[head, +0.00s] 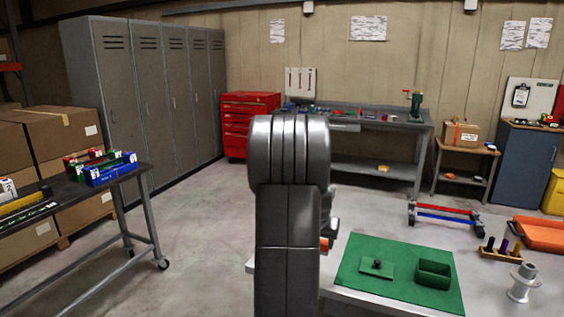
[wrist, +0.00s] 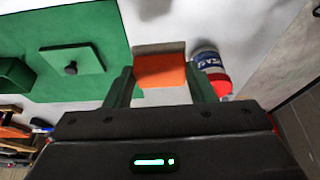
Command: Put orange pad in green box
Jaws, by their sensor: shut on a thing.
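The orange pad (wrist: 160,72) is a small block with an orange face and a greyish-brown upper side. My gripper (wrist: 161,86) is shut on it, one finger on each side, in the wrist view. In the head view a bit of orange (head: 324,244) shows beside my arm, which hides most of the gripper. The green box (head: 433,274) stands open and looks empty on the green mat (head: 394,254), right of the gripper. In the wrist view the box (wrist: 14,76) is at the left edge, apart from the pad. I cannot tell the pad's height above the table.
A green lid with a dark knob (head: 377,268) lies on the mat left of the box; it also shows in the wrist view (wrist: 72,61). A white, blue and red can (wrist: 209,68) stands close beside the right finger. A grey spool (head: 524,283) and peg rack (head: 500,252) stand farther right.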

